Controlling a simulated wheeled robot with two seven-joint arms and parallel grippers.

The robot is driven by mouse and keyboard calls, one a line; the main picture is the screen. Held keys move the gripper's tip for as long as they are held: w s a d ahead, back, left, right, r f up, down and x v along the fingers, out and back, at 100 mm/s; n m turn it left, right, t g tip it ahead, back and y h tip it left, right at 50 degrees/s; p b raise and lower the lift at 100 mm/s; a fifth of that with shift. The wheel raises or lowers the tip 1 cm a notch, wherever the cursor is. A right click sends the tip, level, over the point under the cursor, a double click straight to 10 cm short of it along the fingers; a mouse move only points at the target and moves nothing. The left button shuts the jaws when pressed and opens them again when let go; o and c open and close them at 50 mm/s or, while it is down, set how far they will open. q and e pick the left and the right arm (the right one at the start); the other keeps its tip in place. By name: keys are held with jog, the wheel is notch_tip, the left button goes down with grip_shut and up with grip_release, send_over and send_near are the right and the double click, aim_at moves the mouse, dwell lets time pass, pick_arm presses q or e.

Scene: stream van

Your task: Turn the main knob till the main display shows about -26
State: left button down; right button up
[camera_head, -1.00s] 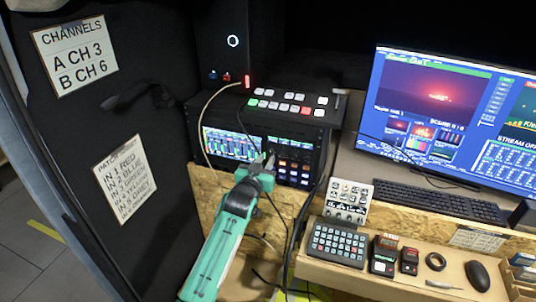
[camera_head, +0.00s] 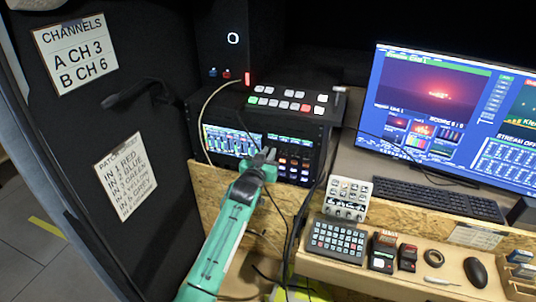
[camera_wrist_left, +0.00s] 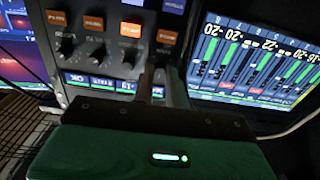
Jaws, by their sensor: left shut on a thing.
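My left gripper (camera_head: 265,158) is at the front of the black rack unit, between the left screen (camera_head: 232,141) and the orange-lit buttons, and is shut on a knob there. The knob itself is hidden by the gripper, and I take it to be the main knob. In the left wrist view the panel appears upside down, with several dark knobs (camera_wrist_left: 97,50) in a row and small blue displays (camera_wrist_left: 110,84) beside them. The display digits are partly hidden and too small to read surely. My right gripper is not in view.
A switcher with lit buttons (camera_head: 290,100) tops the rack. A large monitor (camera_head: 445,115), keyboard (camera_head: 438,200), button pad (camera_head: 346,198) and key grid (camera_head: 336,240) stand to the right. Loose dark cables hang close to my left arm. A patch sheet (camera_head: 125,178) is on the left wall.

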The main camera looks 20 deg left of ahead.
pick_arm(q)
jog(key=shift+n, duration=0.3)
jog(key=n+p, duration=0.1)
jog(key=n, duration=0.2)
jog(key=n+p, duration=0.1)
jog(key=n, duration=0.4)
jog(key=shift+n, duration=0.3)
dwell(0.4)
jog(key=c, duration=1.7)
grip_release()
jog(key=shift+s+f, duration=0.1)
jog(key=s+b, duration=0.3)
jog(key=s, duration=1)
jog(key=shift+s+a, duration=0.25)
